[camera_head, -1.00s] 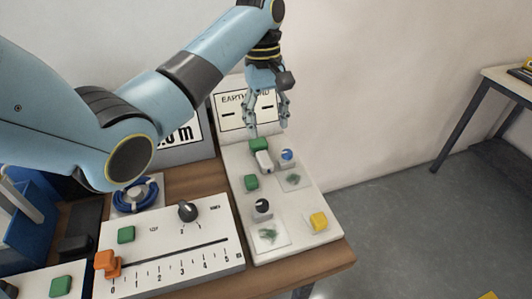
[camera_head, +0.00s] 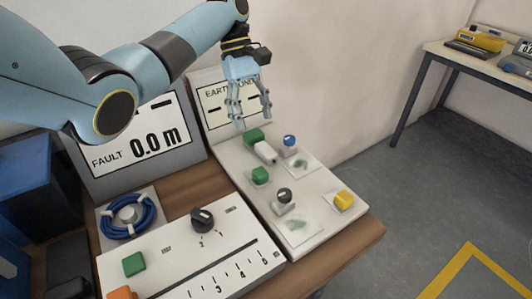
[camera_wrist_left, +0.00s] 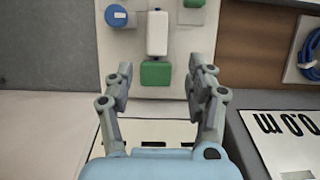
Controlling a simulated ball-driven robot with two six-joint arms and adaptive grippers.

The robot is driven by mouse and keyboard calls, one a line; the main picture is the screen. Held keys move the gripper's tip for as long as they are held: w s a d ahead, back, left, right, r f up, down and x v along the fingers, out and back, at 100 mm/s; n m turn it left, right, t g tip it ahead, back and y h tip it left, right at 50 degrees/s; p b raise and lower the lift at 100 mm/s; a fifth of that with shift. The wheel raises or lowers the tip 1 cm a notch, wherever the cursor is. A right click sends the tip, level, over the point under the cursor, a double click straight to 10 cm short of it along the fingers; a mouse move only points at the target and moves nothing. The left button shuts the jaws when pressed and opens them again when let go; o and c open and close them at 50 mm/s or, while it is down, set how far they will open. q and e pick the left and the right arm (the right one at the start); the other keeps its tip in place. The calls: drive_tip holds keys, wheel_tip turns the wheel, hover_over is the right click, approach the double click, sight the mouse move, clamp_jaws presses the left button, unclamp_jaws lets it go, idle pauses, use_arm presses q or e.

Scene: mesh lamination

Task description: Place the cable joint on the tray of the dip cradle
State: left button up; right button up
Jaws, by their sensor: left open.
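I cannot make out a cable joint or a dip cradle with a tray in either view. My left gripper (camera_head: 253,121) is open and empty. It hangs fingers down above the far end of a white switch panel (camera_head: 228,158), near a green block (camera_head: 253,136) and a white lever (camera_head: 266,152). In the left wrist view the open fingers (camera_wrist_left: 160,80) frame the green block (camera_wrist_left: 156,73) and the white lever (camera_wrist_left: 157,33), with nothing between them. My right gripper does not show.
A fault display (camera_head: 142,144), a blue cable coil (camera_head: 128,216) and a slider panel (camera_head: 180,262) share the wooden bench. The panel bears knobs and a yellow block (camera_head: 344,200). A far table (camera_head: 445,60) holds a yellow device (camera_head: 482,39). Grey floor (camera_head: 400,180) lies between.

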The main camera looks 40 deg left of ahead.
sight(262, 145)
use_arm(q)
drive_tip(key=shift+s+d+f, duration=0.1)
drive_tip(key=shift+d+f, duration=0.1)
drive_tip(key=shift+f, duration=0.35)
drive_tip(key=shift+d+f, duration=0.15)
drive_tip(key=shift+f, duration=0.1)
drive_tip(key=x, duration=0.4)
drive_tip(key=shift+d+f, duration=0.2)
drive_tip(key=shift+d, duration=0.15)
drive_tip(key=shift+d+f, duration=0.1)
drive_tip(key=shift+f, duration=0.1)
drive_tip(key=shift+c, duration=0.4)
clamp_jaws()
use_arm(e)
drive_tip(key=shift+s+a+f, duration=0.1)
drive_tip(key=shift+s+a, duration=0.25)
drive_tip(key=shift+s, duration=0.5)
